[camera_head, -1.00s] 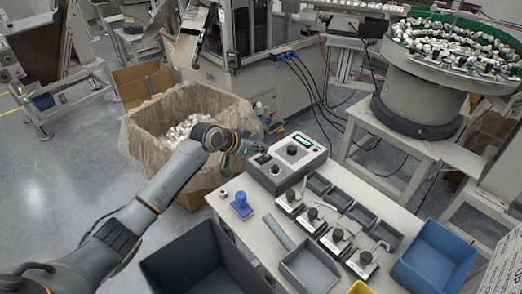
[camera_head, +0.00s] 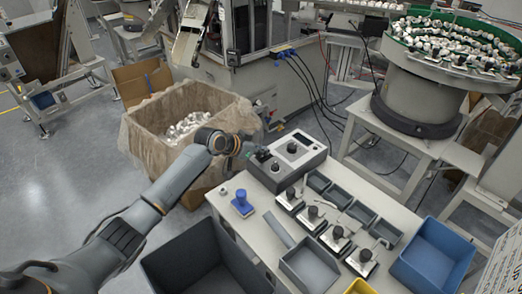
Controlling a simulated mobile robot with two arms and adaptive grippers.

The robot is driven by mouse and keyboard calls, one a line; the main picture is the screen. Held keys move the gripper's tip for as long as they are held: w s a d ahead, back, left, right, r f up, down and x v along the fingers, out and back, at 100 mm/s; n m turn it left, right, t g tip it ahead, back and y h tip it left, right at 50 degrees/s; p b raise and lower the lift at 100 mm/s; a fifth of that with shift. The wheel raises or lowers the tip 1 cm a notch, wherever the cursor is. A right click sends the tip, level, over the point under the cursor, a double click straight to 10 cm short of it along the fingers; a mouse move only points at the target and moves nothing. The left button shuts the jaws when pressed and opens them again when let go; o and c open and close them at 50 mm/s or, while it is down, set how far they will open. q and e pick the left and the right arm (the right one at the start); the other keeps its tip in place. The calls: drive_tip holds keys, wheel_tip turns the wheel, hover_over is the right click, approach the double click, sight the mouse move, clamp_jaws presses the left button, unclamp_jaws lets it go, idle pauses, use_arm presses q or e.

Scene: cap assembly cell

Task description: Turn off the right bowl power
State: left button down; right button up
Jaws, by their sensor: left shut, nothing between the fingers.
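A grey control box (camera_head: 311,160) with two black knobs stands at the far end of the white table. One knob (camera_head: 292,148) is on its upper face, and a lower knob (camera_head: 275,167) is nearer the front. A small dark part, apparently the switch (camera_head: 263,155), is at the box's left side. My left gripper (camera_head: 257,152) is shut and empty, with its tip at or very near that part; I cannot tell if it touches. The box's small display (camera_head: 301,136) shows no green light. The bowl feeder (camera_head: 415,97) with its green rim stands at upper right. My right gripper is out of view.
On the white table (camera_head: 262,207) are a blue stamp-like piece (camera_head: 241,203), several black-knobbed fixtures, small grey trays and a blue bin (camera_head: 433,258).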

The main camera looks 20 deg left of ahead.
use_arm(q)
drive_tip(key=shift+w+d+r, duration=0.15)
drive_tip(key=shift+w+d, duration=0.2)
drive_tip(key=shift+w, duration=0.3)
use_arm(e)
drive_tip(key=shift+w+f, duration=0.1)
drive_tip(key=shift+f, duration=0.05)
use_arm(q)
drive_tip(key=shift+r, duration=0.15)
drive_tip(key=shift+r+p, duration=0.3)
drive_tip(key=r+p, duration=0.3)
drive_tip(key=r, duration=0.1)
drive_tip(key=shift+w+d+p, duration=0.2)
drive_tip(key=shift+p, duration=0.15)
drive_tip(key=shift+s+a+r+b, duration=0.1)
drive_tip(key=shift+s+a+b, duration=0.25)
drive_tip(key=shift+a+b, duration=0.1)
drive_tip(key=s+a+r+b, duration=0.1)
drive_tip(key=s+a+r, duration=0.1)
drive_tip(key=s+r, duration=0.2)
wheel_tip(320, 180, up, 3)
drive_tip(key=shift+s+a+f, duration=0.1)
drive_tip(key=shift+s+a, duration=0.1)
drive_tip(key=shift+s, duration=0.15)
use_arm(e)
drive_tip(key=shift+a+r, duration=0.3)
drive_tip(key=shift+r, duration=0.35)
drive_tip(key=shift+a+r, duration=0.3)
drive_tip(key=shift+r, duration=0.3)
